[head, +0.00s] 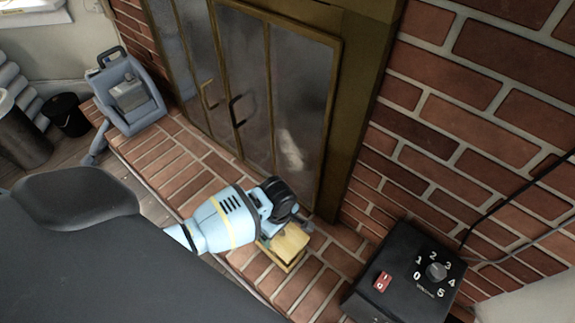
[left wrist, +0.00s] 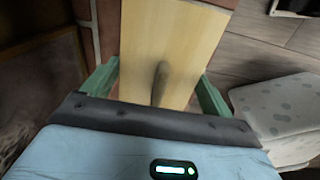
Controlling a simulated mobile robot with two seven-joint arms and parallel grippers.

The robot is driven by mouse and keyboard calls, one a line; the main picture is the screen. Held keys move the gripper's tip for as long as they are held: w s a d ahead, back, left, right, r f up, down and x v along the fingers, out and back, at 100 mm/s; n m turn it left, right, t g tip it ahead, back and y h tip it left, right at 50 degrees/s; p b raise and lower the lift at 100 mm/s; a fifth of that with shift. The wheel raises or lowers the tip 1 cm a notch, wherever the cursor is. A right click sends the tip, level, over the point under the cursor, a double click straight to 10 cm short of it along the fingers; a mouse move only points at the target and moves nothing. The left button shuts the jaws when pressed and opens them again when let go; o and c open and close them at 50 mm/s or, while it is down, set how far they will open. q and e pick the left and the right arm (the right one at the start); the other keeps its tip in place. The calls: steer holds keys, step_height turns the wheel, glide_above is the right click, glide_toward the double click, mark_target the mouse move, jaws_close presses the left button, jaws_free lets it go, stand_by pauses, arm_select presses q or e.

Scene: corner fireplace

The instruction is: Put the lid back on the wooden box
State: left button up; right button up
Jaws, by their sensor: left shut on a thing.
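My left gripper (head: 290,228) is over the brick hearth, just above a pale wooden piece. In the left wrist view, the gripper's green fingers (left wrist: 157,88) lie along the two sides of a light wooden board, the lid (left wrist: 170,35). A rounded knob (left wrist: 161,82) stands up from the lid between the fingers. The gripper is shut on the lid. In the head view, the lid (head: 290,243) shows partly under the gripper, with the wooden box (head: 287,266) at its lower edge. I cannot tell whether the lid is seated or apart from the box. My right gripper is not in view.
A black control box (head: 400,275) with a numbered dial stands right of the wooden box. Glass fireplace doors (head: 255,85) rise behind the hearth (head: 165,160). A grey-blue container (head: 127,95) stands at its far left end, near a black bucket (head: 69,115). The hearth between is clear.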

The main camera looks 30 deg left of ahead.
mark_target(279, 237)
arm_select(q)
steer(key=shift+s, duration=0.1)
steer(key=shift+r+p, duration=0.15)
steer(key=shift+p, duration=0.3)
step_height(279, 237, down, 2)
steer(key=shift+f+b, duration=0.25)
steer(key=shift+b, duration=0.35)
step_height(279, 237, down, 2)
steer(key=shift+f+b, duration=0.1)
steer(key=shift+b, duration=0.45)
steer(key=shift+f+b, duration=0.6)
steer(key=shift+f, duration=0.6)
